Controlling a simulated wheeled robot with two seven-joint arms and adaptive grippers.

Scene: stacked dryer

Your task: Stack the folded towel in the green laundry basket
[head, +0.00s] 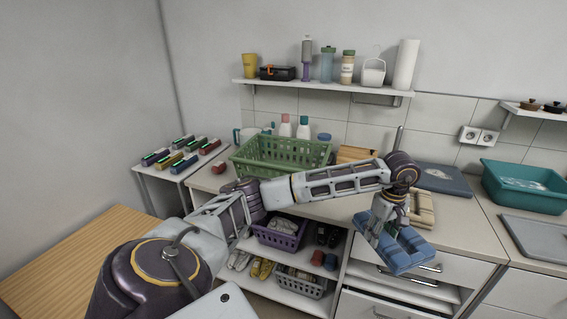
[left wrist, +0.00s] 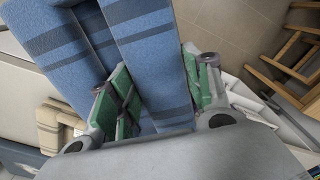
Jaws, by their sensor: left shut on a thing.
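My left gripper (head: 387,218) is shut on a blue striped folded towel (head: 402,250) and holds it in front of the counter's front edge, by the drawers. In the left wrist view the towel (left wrist: 155,70) sits between the green finger pads. The green laundry basket (head: 282,152) stands on the counter to the left of the towel, behind my left arm. Its inside looks empty from what shows, though the lower part is hidden. My right gripper is not in view.
A beige striped folded towel (head: 421,208) lies on the counter behind the gripper. A teal basin (head: 524,186) and grey tray (head: 535,238) are at right. Bottles (head: 303,128) stand behind the basket. A purple basket (head: 279,234) is on the shelf below. A drawer (head: 410,287) is partly open.

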